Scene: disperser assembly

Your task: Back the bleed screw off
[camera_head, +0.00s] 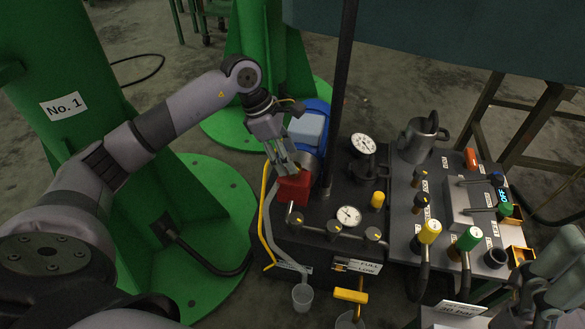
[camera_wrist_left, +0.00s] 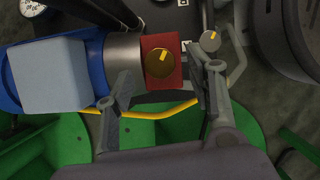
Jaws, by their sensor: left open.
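The red block (camera_head: 292,187) also shows in the head view, at the end of the blue motor. My left gripper (camera_head: 284,168) is open just above the block. In the left wrist view its fingers (camera_wrist_left: 162,84) lie on either side of the knob, apart from it as far as I can tell. My right gripper (camera_head: 545,290) is at the lower right; its fingers are unclear.
A blue motor (camera_head: 312,128) and dark post (camera_head: 342,90) stand close to my left gripper. A yellow pipe (camera_head: 265,215) runs beside the block. Gauges (camera_head: 348,215), a control panel (camera_head: 440,187) and a metal jug (camera_head: 419,140) lie to the right.

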